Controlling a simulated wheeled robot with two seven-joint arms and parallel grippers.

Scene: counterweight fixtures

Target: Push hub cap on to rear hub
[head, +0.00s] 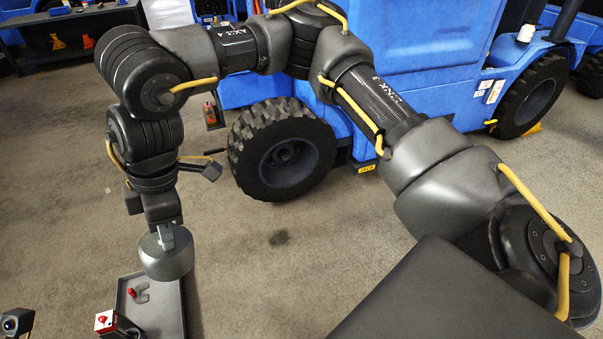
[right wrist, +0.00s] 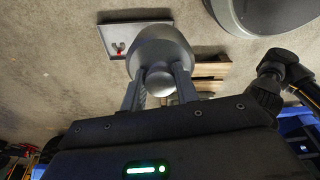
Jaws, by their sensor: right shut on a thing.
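A grey, round, dome-like hub cap (head: 165,256) hangs below my right gripper (head: 164,232) in the head view. In the right wrist view the hub cap (right wrist: 160,48) sits between the two fingers of the right gripper (right wrist: 159,84), which is shut on it. The cap is held above the floor, over the far end of a grey tray. The near big wheel of the blue vehicle, with its dark recessed hub (head: 288,160), stands to the right of the cap and well apart from it. I cannot tell from the picture whether this hub is the rear one. My left gripper is not visible.
The grey tray (head: 171,312) holds a small red-topped part (head: 132,292). The blue vehicle (head: 420,45) fills the back; another wheel (head: 530,95) is at right. Floor between tray and near wheel is clear.

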